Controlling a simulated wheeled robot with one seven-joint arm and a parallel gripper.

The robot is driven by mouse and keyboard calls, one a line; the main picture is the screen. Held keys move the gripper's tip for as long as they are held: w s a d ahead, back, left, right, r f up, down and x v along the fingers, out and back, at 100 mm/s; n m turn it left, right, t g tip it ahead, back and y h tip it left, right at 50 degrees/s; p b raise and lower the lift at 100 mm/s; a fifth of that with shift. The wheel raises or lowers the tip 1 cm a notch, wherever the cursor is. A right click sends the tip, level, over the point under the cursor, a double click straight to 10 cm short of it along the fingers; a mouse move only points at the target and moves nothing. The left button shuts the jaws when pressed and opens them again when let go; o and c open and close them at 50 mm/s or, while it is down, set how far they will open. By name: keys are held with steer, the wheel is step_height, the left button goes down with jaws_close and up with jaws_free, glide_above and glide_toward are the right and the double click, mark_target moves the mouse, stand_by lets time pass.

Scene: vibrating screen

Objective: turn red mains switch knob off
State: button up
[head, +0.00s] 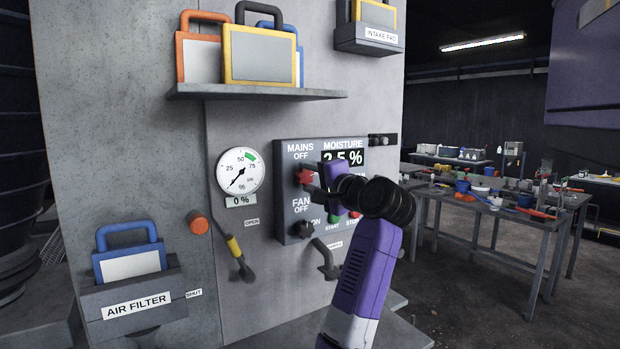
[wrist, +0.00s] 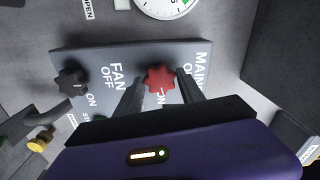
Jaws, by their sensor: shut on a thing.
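The red mains switch knob (head: 304,177) is on the dark grey control panel (head: 290,215), under the words MAINS OFF. My gripper (head: 313,184) reaches it from the right and is shut on it. In the wrist view the red knob (wrist: 160,78) sits between the two dark fingers of my gripper (wrist: 162,76), one on each side. The letters ON show just below the knob there. Which way the knob points cannot be told.
The black fan knob (head: 303,229) is below on the same panel. A yellow-banded lever (head: 237,252) and a round gauge (head: 240,171) are to the left. A shelf (head: 250,93) with framed filters overhangs above. A table (head: 490,205) stands behind, right.

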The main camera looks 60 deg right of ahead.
steer(key=n, duration=0.4)
steer(key=shift+n+p, duration=0.3)
steer(key=n, duration=0.3)
steer(key=shift+d+f+n, duration=0.1)
steer(key=shift+n, duration=0.2)
steer(key=n, duration=0.4)
steer(key=shift+n, duration=1.7)
steer(key=o, duration=1.3)
